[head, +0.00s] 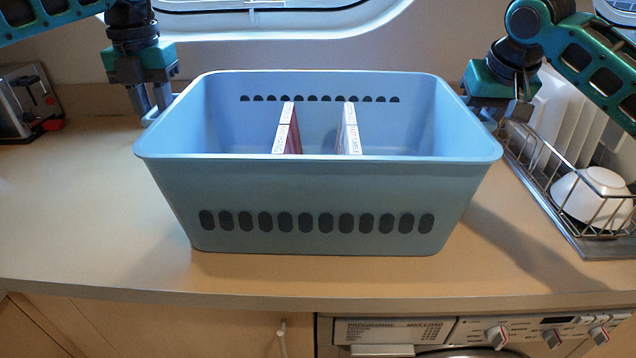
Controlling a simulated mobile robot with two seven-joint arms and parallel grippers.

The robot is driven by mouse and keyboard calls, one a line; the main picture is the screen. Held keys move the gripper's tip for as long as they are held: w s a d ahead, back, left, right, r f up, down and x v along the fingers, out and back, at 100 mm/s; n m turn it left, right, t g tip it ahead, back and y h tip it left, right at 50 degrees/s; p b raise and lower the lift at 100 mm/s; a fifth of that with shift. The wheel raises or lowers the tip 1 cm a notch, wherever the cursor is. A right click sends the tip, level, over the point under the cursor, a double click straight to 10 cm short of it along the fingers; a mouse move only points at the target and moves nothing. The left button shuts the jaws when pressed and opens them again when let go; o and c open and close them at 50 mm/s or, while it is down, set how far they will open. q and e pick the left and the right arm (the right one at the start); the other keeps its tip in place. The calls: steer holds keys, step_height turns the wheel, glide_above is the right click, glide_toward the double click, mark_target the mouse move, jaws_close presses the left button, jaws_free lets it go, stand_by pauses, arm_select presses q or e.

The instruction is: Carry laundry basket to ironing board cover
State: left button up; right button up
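The laundry basket (320,205) is a blue tub with a row of dark oval slots low in its front wall. It is upright on the wooden counter, or just over it; I cannot tell which. Two thin boxes stand upright inside, a left one (287,130) and a right one (349,130). My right gripper (502,108) is at the right side, by the rim. Whether either is closed on a handle is unclear. No ironing board cover is in view.
A metal toaster (20,100) stands at the far left. A wire dish rack (570,200) with white plates (565,110) and a white bowl (592,195) is close on the right. The counter (80,220) is clear to the left. A washing machine (470,332) is below the front edge.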

arm_select(q)
steer(key=shift+c, duration=0.3)
arm_select(e)
steer(key=shift+c, duration=0.3)
arm_select(q)
jaws_close()
arm_select(e)
jaws_close()
